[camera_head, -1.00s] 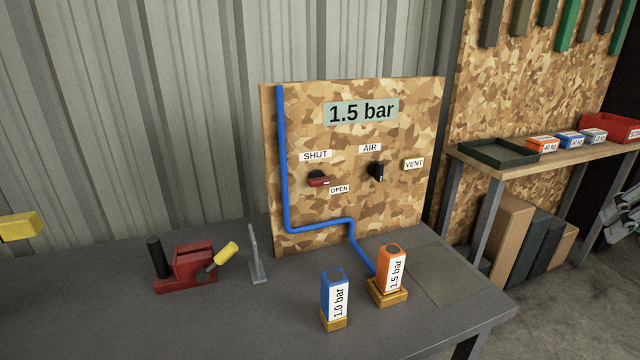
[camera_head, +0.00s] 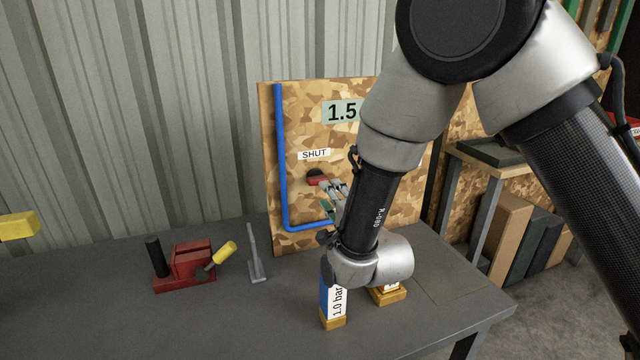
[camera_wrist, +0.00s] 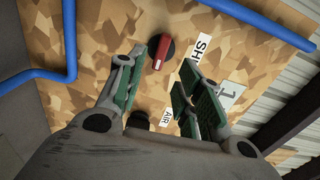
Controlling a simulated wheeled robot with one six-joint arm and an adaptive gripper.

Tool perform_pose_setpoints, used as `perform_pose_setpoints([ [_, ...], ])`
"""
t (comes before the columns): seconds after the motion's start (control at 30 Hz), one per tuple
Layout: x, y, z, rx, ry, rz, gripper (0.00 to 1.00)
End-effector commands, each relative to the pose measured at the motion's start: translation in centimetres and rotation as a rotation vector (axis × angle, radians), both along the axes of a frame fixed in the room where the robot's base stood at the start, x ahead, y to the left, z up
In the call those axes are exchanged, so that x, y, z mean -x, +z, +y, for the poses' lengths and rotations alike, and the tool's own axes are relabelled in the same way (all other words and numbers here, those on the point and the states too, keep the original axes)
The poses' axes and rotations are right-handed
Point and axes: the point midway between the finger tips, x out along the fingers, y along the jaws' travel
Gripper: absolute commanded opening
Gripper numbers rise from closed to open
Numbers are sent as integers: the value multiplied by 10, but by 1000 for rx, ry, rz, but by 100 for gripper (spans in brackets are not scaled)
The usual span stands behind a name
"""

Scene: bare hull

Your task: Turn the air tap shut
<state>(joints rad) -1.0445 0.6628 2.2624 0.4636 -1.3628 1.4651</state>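The air tap has a red lever on a black hub (camera_head: 316,178) on the speckled board (camera_head: 270,150). Its lever points right, away from the SHUT label (camera_head: 314,155) above it. The tap also shows in the wrist view (camera_wrist: 163,52). My gripper (camera_head: 335,190) is in front of the board, close to the lever. In the wrist view its green-padded fingers (camera_wrist: 160,72) are spread apart, and the lever shows beyond the gap between the tips. I see no contact. The OPEN label is hidden. The AIR label (camera_wrist: 168,119) lies between the fingers in the wrist view.
A blue pipe (camera_head: 283,150) runs down the board. My arm covers the board's right side and part of the blue 1.0 bar block (camera_head: 326,295). The orange block is mostly hidden. A red clamp-like tool (camera_head: 188,265) and a grey stand (camera_head: 256,262) sit on the bench left.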

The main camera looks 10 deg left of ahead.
Motion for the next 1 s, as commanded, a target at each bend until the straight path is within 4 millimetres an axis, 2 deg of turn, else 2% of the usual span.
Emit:
perform_pose_setpoints([
  [0.13, -5, -2, 9, -21, 2, -6, 36],
  [0.5, -54, -1, 41, -18, 2, -6, 36],
  [0.87, -61, -1, 46, -16, 4, -6, 36],
  [0.9, -61, -1, 46, -16, 4, -6, 34],
  [1.0, -61, -1, 46, -16, 3, -6, 16],
])
